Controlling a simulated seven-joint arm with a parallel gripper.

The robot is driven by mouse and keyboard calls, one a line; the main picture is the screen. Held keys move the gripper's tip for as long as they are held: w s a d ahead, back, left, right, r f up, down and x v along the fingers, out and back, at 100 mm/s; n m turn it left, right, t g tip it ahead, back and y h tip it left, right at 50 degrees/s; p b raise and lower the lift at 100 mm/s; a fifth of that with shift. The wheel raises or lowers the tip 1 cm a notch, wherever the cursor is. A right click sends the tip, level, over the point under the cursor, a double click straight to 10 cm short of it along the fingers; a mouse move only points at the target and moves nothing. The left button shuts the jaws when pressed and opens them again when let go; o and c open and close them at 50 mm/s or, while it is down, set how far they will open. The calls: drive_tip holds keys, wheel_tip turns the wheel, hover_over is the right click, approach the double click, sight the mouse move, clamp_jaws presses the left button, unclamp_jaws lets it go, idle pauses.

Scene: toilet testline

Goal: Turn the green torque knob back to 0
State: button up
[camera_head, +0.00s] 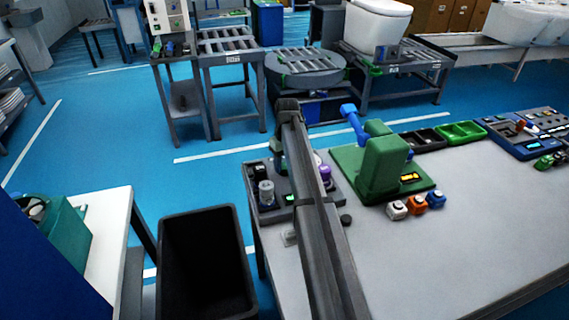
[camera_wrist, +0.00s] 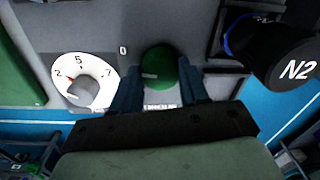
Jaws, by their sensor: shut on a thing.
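The green torque knob (camera_wrist: 160,70) is a round knob on a grey panel, near the middle of the wrist view. A short pale mark shows on its left part, and a printed "0" is on the panel to its upper left. My gripper (camera_wrist: 159,84) has its two dark blue fingers on either side of the knob, shut on it. A white dial (camera_wrist: 85,80) numbered 2, 5, 7 with a red needle near 2 sits left of the knob. In the head view my arm hides the knob and the fingertips.
A black cylinder marked N2 (camera_wrist: 285,55) stands close right of my gripper. In the head view, a green fixture (camera_head: 383,165) with a blue lever stands right of the arm. Small coloured buttons (camera_head: 416,206) lie before it. A black bin (camera_head: 206,265) stands left of the table.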

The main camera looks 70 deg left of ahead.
drive_tip(key=shift+n, duration=0.3)
drive_tip(key=o, duration=1.1)
drive_tip(key=shift+c, duration=0.2)
wheel_tip(320, 180, up, 14)
drive_tip(key=shift+w, duration=0.3)
drive_tip(key=shift+a, duration=0.1)
